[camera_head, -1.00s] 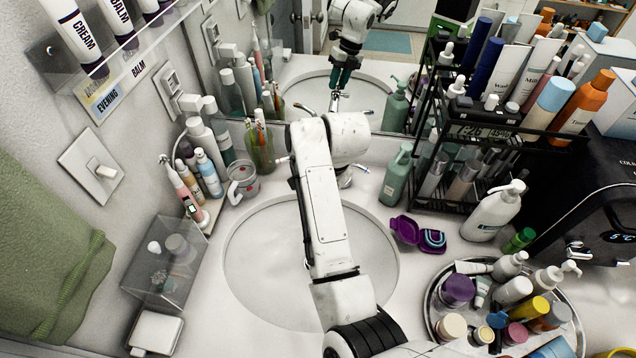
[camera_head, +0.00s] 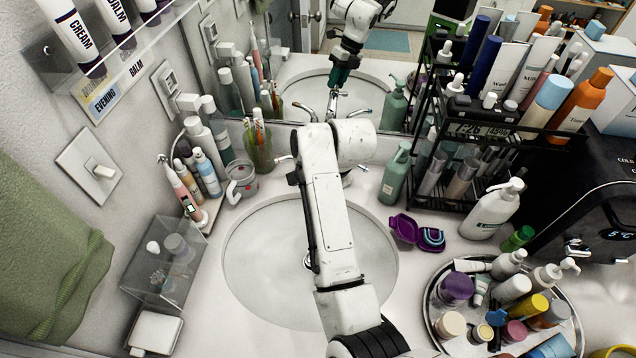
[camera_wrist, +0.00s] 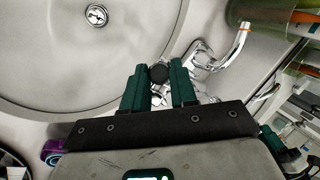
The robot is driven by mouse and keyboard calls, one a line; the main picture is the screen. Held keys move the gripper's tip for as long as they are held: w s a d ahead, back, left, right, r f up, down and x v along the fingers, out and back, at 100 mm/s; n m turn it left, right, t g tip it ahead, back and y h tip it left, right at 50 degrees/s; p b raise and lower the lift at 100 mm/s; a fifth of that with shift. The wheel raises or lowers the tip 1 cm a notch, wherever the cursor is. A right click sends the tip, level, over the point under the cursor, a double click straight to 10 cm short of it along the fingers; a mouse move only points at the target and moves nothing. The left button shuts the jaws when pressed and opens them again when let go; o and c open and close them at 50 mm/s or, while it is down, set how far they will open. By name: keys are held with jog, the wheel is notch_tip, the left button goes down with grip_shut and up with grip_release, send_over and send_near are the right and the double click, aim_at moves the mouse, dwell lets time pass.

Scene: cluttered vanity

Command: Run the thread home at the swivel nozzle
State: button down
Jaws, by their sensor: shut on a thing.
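My gripper (camera_wrist: 158,78) shows in the wrist view with its two green fingers a small gap apart, shut on a small dark round piece (camera_wrist: 158,73), which I take for the swivel nozzle. The fingers hide most of it, and its thread cannot be seen. The chrome faucet (camera_wrist: 203,57) lies right beside and behind the fingers; whether the nozzle is seated on its spout cannot be told. In the head view my arm covers the gripper and most of the faucet; the mirror shows the green fingers (camera_head: 341,77) pointing down above the faucet's reflection.
The round basin (camera_head: 260,265) lies under my arm, its drain (camera_wrist: 96,15) clear. A green pump bottle (camera_head: 394,175), a purple case (camera_head: 404,228) and a crowded round tray (camera_head: 432,322) stand right. A mug (camera_head: 241,184) and a toothbrush cup (camera_head: 258,150) stand left.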

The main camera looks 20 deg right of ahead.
jog(key=m, duration=0.1)
jog(key=m+t, duration=0.1)
jog(key=shift+s+f+m+b, duration=0.2)
jog(key=shift+m+b, duration=0.1)
jog(key=shift+b, duration=0.1)
jog(key=shift+r+m, duration=0.1)
jog(key=shift+m, duration=0.4)
jog(key=c, duration=0.8)
grip_release()
jog(key=shift+w, duration=0.1)
jog(key=b+v, duration=0.1)
jog(key=v, duration=1)
jog(key=shift+b, duration=0.3)
jog(key=shift+f, duration=0.25)
